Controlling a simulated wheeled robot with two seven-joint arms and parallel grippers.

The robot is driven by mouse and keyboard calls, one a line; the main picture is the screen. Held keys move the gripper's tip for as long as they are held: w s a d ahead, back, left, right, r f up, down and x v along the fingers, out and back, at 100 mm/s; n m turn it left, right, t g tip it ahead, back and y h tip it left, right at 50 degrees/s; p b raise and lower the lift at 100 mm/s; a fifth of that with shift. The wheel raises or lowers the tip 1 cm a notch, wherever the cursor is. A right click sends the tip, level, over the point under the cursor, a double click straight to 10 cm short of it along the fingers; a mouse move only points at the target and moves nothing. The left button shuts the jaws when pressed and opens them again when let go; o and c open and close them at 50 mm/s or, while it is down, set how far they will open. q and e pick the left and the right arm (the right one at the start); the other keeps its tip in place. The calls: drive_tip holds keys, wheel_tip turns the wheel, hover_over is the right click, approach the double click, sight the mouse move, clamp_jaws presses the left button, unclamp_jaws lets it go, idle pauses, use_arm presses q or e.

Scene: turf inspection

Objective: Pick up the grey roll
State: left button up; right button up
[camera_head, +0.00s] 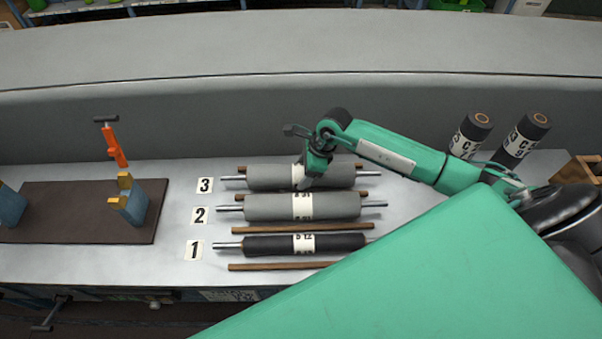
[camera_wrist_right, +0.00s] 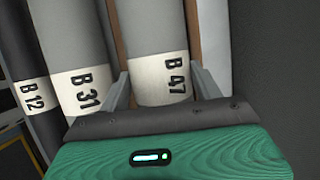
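Two grey rolls lie on the bench: the far grey roll (camera_head: 265,177) beside card 3 and the middle grey roll (camera_head: 265,207) beside card 2. Both have white label bands and metal shaft ends. A black roll (camera_head: 270,244) lies beside card 1. My right gripper (camera_head: 306,182) is down at the far roll's label band. In the right wrist view its open fingers stand on either side of the grey roll marked B 47 (camera_wrist_right: 158,45). The grey roll marked B 31 (camera_wrist_right: 75,45) is just outside the left finger. My left gripper is not in view.
Wooden strips (camera_head: 285,267) lie along the rolls. Dark rolls (camera_head: 471,134) stand upright at the back right, near my right arm. A brown mat (camera_head: 70,215) with blue blocks (camera_head: 134,206) and an orange tool (camera_head: 114,145) is at the left. A wall rises behind.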

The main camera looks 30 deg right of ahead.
drive_tip(key=c, duration=1.1)
drive_tip(key=shift+r, duration=0.1)
drive_tip(key=shift+r, duration=0.1)
